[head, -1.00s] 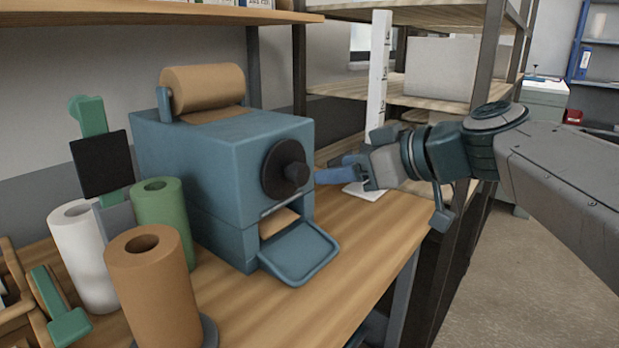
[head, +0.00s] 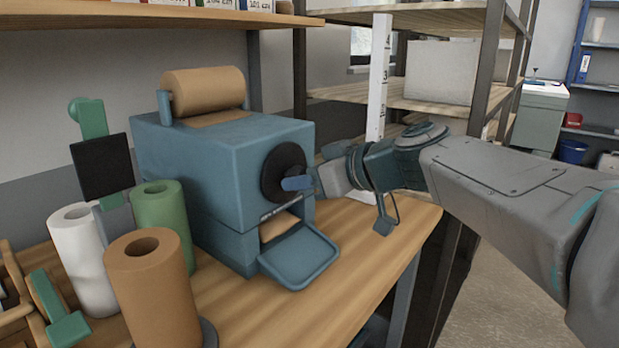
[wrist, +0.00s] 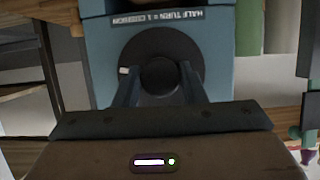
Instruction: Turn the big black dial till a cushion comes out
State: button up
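The big black dial (head: 279,172) is on the front of a blue machine (head: 215,160). In the wrist view the dial (wrist: 160,50) faces me, with a round hub at its centre and a small white mark at its left edge. My gripper (head: 290,184) is at the dial. In the wrist view its two fingers (wrist: 161,85) are apart, one on each side of the hub, with gaps showing; contact is unclear. Brown paper (head: 277,226) shows in the slot below the dial. The blue out-tray (head: 300,256) under it is empty.
A label (wrist: 160,19) reads "HALF TURN = 1 CUSHION". A brown roll (head: 203,90) sits on top of the machine. White (head: 82,255), green (head: 163,220) and brown (head: 153,290) rolls stand left. The bench (head: 350,235) is clear right of the tray.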

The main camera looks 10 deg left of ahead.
jog(key=shift+f+m, duration=0.1)
jog(key=shift+m, duration=0.2)
jog(key=shift+w+d+f+m+g+y+b, duration=0.1)
jog(key=shift+m+g+y+b, duration=0.85)
jog(key=shift+m, duration=1.5)
jog(key=shift+a+m+g+y+b, duration=0.1)
jog(key=shift+m+g+y+b, duration=0.45)
jog(key=shift+m+y, duration=1.3)
jog(key=shift+w+d+f+m+g+y+b, duration=0.1)
jog(key=shift+m+g+y+b, duration=0.6)
jog(key=shift+m, duration=2.3)
jog(key=o, duration=1)
jog(key=shift+c, duration=0.2)
